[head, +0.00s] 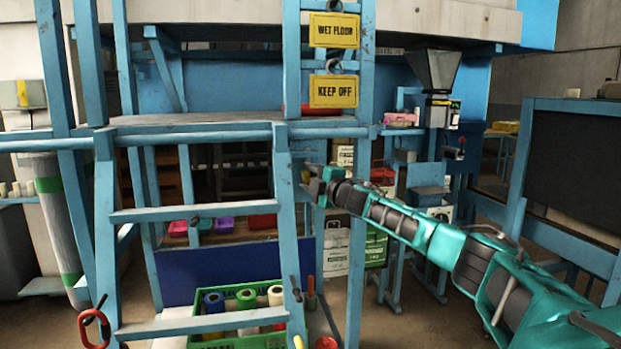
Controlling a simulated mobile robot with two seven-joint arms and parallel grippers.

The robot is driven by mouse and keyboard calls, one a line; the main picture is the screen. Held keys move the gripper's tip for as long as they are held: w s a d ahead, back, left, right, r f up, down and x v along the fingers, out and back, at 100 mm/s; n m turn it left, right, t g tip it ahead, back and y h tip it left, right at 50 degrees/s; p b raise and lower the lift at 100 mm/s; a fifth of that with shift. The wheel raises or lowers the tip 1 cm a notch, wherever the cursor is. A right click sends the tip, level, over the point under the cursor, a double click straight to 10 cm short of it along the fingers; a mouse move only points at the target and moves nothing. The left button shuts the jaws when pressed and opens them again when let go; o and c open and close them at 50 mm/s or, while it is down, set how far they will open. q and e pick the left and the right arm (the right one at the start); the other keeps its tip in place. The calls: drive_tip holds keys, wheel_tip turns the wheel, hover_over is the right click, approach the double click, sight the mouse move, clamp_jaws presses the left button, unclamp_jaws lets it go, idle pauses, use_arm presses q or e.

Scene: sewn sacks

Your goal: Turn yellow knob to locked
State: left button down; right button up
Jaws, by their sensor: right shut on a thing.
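My right arm reaches in from the right edge. Its teal and black gripper (314,184) is at the right upright of the blue ladder frame, just below the platform rail. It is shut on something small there. A small yellowish patch (306,175) shows at the fingertips and looks like the yellow knob, mostly hidden by the fingers. Which way the knob is turned cannot be told. My left gripper is not in view.
The blue ladder (200,213) stands in front. Yellow signs "WET FLOOR" (333,31) and "KEEP OFF" (333,91) hang above the gripper. A dark board (575,165) stands right.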

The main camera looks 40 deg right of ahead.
drive_tip(key=shift+a, duration=0.1)
idle(0.3)
drive_tip(key=o, duration=1)
drive_tip(key=shift+o, duration=0.2)
drive_tip(key=shift+s, duration=0.1)
drive_tip(key=s+a+b, duration=0.1)
drive_tip(key=s+b, duration=0.8)
drive_tip(key=s, duration=0.3)
drive_tip(key=shift+s+a+f, duration=0.2)
drive_tip(key=shift+s+f, duration=0.1)
drive_tip(key=shift+f, duration=0.05)
